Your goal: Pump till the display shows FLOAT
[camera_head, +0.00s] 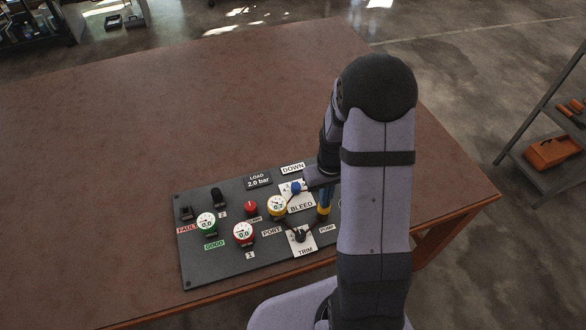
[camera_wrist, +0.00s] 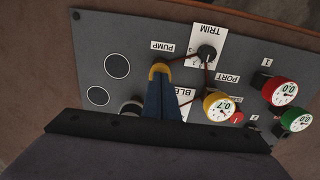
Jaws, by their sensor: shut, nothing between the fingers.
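The dark control panel (camera_head: 222,262) lies on the brown table. Its display (camera_head: 292,168) reads DOWN. A label beside it (camera_head: 258,181) reads LOAD 2.0 bar. The yellow PORT gauge (camera_wrist: 219,106) reads about 0.7.
A blue BLEED knob (camera_head: 295,187) and black TRIM knob (camera_head: 300,235) sit close to my fingers. Red (camera_head: 243,233) and green (camera_head: 206,223) gauges read 0.0. A red knob (camera_head: 250,208) stands between. The table's left side is clear. A shelf (camera_head: 548,150) stands at right.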

